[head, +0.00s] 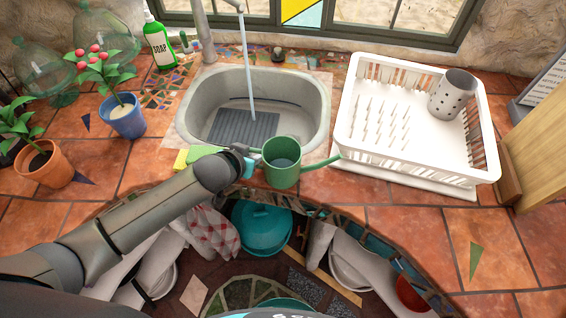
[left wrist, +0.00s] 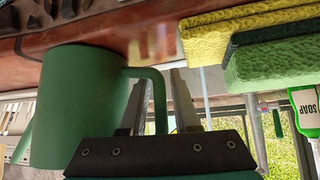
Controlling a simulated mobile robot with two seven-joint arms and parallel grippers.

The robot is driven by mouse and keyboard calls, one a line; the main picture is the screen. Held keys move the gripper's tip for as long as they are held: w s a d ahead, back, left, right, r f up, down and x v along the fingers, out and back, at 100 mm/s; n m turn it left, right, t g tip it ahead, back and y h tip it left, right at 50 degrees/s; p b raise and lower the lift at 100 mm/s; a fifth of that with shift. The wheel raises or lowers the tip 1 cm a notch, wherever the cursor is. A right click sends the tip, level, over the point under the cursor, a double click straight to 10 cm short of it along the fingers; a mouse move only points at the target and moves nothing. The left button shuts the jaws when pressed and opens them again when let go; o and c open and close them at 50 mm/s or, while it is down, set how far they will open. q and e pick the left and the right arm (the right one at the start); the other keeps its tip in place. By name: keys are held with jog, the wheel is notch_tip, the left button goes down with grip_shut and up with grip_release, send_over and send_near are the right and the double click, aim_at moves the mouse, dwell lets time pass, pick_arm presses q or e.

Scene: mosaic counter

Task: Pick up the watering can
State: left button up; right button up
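The green watering can (head: 283,168) stands upright on the tiled counter at the sink's front edge. Its spout points right and its handle is on the left. My left gripper (head: 247,161) is at the handle side. In the left wrist view the can's body (left wrist: 85,105) fills the left side. The handle (left wrist: 159,100) comes down between the two fingers of my left gripper (left wrist: 163,105), which are apart. I see no clear sign that they press on it. My right gripper is not in view.
Yellow and green sponges (left wrist: 270,50) lie just left of the gripper. The sink (head: 300,135) with running water is behind the can. A white dish rack (head: 420,165) stands to the right, near the spout. Potted plants (head: 124,122) are at left.

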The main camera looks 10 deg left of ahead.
pick_arm(q)
grip_shut()
dwell(1.4)
